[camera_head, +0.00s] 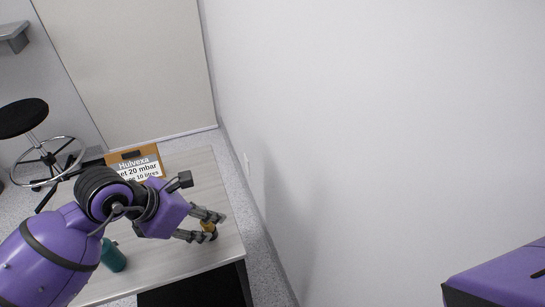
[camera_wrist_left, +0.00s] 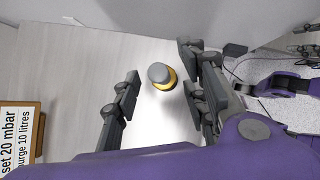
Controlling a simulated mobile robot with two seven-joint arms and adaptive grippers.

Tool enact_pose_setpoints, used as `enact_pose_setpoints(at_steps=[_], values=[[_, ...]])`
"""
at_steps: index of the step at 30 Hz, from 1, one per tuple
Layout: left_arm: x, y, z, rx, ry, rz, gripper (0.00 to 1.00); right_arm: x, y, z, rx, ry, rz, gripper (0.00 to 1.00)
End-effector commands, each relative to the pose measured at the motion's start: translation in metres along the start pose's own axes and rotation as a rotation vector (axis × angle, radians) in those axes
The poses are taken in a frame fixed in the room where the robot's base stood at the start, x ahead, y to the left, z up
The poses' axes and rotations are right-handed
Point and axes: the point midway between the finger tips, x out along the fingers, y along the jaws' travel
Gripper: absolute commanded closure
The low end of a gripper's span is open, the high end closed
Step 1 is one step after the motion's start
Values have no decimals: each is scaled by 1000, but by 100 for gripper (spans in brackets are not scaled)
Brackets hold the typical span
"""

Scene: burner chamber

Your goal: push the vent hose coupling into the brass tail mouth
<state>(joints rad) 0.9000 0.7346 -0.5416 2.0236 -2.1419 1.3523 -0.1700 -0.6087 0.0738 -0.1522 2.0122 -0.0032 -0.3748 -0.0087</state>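My left gripper (camera_head: 208,226) is over the right part of the table, its two fingers spread apart. In the left wrist view the fingers (camera_wrist_left: 158,68) are open, with a short upright piece (camera_wrist_left: 161,76) between them. This piece has a grey round top and a yellow band, and a gap shows on both sides of it. It also shows as a small yellow and dark piece in the head view (camera_head: 209,228), partly covered by the fingers. I cannot tell whether it is the hose coupling or the brass tail. No hose is clearly visible.
The pale table (camera_head: 205,170) ends close to the white wall (camera_head: 360,130). A brown-framed sign (camera_head: 138,162) stands behind the left arm. A teal bottle (camera_head: 113,258) stands near the front. A black stool (camera_head: 22,117) is at the far left. The table's back right is clear.

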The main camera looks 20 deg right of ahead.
Motion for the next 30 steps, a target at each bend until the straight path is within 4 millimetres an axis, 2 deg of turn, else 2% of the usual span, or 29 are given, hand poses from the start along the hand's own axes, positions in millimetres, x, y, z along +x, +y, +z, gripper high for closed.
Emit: enact_pose_setpoints(at_steps=[6,15,25,30], values=[[1,0,0,0,0,0,60,1,0,-3,-2,6,-1,60],[0,0,0,0,0,1,99,1,0,-5,-2,10,-1,60],[-1,1,1,1,-1,2,100,1,0,-6,-2,10,-1,60],[-10,1,7,3,-3,4,100,1,0,-6,-2,11,-1,60]])
